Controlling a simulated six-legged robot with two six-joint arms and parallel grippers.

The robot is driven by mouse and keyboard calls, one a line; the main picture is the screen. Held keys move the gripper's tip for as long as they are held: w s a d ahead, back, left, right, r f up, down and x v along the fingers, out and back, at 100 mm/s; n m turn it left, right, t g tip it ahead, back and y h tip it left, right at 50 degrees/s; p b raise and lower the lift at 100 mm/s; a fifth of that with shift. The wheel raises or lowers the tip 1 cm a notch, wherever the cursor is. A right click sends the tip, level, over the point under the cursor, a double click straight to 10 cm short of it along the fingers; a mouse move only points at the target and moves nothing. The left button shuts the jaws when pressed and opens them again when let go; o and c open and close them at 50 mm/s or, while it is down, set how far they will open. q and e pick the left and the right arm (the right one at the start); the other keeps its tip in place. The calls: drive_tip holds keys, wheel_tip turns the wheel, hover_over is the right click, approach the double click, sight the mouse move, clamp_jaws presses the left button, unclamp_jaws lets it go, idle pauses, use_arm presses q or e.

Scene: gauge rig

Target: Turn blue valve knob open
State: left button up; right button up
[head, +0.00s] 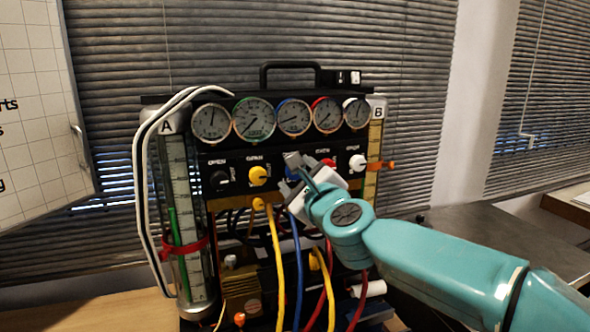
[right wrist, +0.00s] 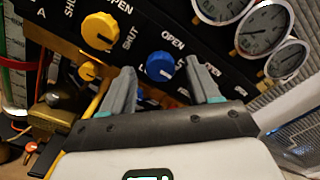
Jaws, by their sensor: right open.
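The blue valve knob (right wrist: 160,66) sits on the black panel, with OPEN and part of another label beside it. A white pointer line on it points to the right in the right wrist view. My right gripper (right wrist: 159,72) is open, with one grey finger on each side of the knob. The fingertips reach about level with it; I cannot tell whether they touch it. In the head view my right gripper (head: 300,166) covers most of the blue knob (head: 291,174). My left gripper is not in view.
A yellow knob (head: 258,176) is left of the blue one; a red knob (head: 327,164) and a white knob (head: 357,162) are to its right. Several round gauges (head: 293,118) line the panel above. Yellow, blue and red hoses hang below. A glass tube (head: 183,220) stands at left.

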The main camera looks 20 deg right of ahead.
drive_tip(key=shift+w, duration=1.15)
drive_tip(key=shift+w+a, duration=0.1)
drive_tip(key=c, duration=1)
drive_tip(key=shift+c, duration=0.2)
